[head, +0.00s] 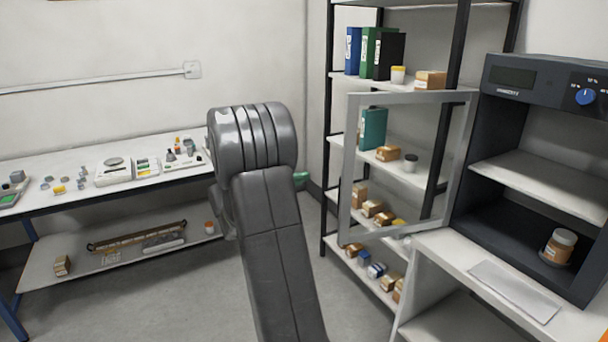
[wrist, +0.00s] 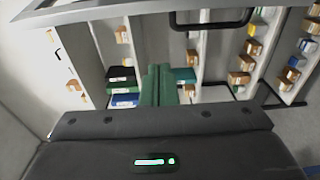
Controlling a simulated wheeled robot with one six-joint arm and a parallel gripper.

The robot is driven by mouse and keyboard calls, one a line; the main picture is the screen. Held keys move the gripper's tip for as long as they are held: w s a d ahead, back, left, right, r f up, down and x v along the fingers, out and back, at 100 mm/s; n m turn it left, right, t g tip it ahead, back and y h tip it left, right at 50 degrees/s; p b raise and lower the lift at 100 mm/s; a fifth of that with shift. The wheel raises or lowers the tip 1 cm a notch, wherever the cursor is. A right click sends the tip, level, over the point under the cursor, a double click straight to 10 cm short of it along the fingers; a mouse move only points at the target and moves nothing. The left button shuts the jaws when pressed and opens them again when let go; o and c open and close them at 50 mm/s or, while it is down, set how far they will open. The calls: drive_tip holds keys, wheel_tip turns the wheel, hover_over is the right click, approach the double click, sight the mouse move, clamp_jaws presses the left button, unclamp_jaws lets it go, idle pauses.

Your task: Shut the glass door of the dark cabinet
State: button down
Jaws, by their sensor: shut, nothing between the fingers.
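The dark cabinet (head: 530,93) stands on a white table at the right of the head view. Its glass door (head: 350,170), with a grey frame, stands wide open, swung out to the left in front of the shelves. In the wrist view, the door's grey frame (wrist: 100,10) crosses the top, with a black handle (wrist: 212,22) below it. My gripper's green fingers (wrist: 158,85) are closed together and empty, pointing toward the door frame. In the head view, my arm hides most of my gripper; a green bit (head: 301,177) shows left of the door, apart from it.
Inside the cabinet, a brown jar (head: 558,247) stands on the floor. A flat grey plate (head: 514,290) lies on the table before it. A black-framed shelf rack (head: 328,150) with binders and boxes stands behind the door. A long table (head: 60,200) with scales is at left.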

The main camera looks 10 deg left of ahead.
drive_tip(key=w+d+p, duration=0.2)
drive_tip(key=d+p, duration=0.2)
drive_tip(key=d, duration=0.4)
drive_tip(key=shift+w+d, duration=0.35)
drive_tip(key=shift+w, duration=0.05)
drive_tip(key=shift+s+b, duration=0.1)
drive_tip(key=shift+b, duration=0.2)
